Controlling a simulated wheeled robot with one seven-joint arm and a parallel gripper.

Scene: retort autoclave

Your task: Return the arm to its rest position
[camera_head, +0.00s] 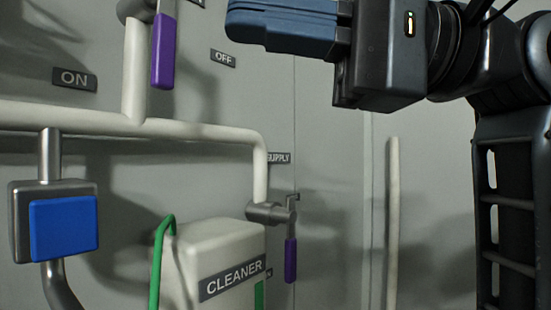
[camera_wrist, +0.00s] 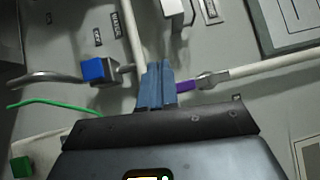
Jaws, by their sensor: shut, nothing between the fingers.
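My gripper (camera_head: 235,22) is at the top of the head view, its blue fingers pointing left. The fingers are together with nothing between them. In the wrist view my gripper (camera_wrist: 157,68) shows as blue fingers side by side, in front of the pipes. In the head view the fingers are to the right of a purple valve handle (camera_head: 164,50). I cannot tell the depth gap between them. In the wrist view a purple handle (camera_wrist: 188,86) shows just right of the fingers, partly behind them.
A white pipe (camera_head: 80,118) runs along the grey wall. A second purple handle (camera_head: 290,260) hangs by the SUPPLY label. A CLEANER container (camera_head: 225,255) with a green hose (camera_head: 158,260) stands below. A blue-faced box (camera_head: 64,228) is at left. A vertical pale bar (camera_head: 392,220) stands at right.

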